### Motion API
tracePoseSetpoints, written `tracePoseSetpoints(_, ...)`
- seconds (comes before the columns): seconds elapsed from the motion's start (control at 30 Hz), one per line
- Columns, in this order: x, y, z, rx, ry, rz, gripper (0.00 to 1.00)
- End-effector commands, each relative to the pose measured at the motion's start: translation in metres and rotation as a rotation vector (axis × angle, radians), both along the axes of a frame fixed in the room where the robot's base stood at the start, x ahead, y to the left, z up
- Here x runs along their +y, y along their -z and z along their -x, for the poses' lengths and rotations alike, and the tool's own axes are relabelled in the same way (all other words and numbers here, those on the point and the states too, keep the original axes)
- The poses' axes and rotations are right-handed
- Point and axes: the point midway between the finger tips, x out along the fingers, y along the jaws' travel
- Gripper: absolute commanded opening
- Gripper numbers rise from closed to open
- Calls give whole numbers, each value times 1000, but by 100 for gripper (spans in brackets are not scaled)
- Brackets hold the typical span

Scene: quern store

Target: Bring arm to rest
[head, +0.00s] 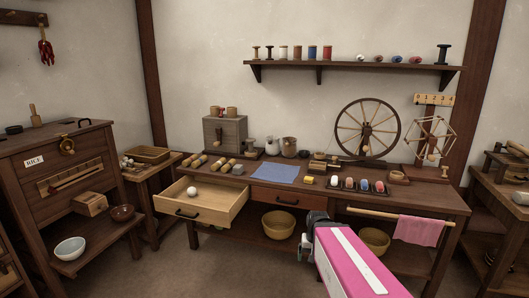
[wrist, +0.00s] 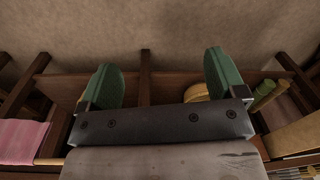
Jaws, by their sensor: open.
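My arm (head: 352,262), pink with a white stripe, reaches in from the bottom of the head view in front of the long workbench. My gripper (wrist: 163,78) shows in the wrist view with its two green fingers wide apart and nothing between them. In the head view its end is small and partly hidden by the arm, low in front of the bench's front edge. No object is held.
The workbench (head: 425,197) carries spools, a blue cloth (head: 278,172) and a spinning wheel (head: 367,128). Its left drawer (head: 222,207) stands open with a white ball (head: 192,191) inside. A pink cloth (head: 415,229) hangs from the front rail. Baskets (head: 278,224) sit below.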

Motion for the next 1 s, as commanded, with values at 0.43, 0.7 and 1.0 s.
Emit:
tracePoseSetpoints(0.43,-3,3,19,16,-100,46,90)
tracePoseSetpoints(0.7,-3,3,19,16,-98,45,90)
tracePoseSetpoints(1.0,-3,3,19,16,-97,44,90)
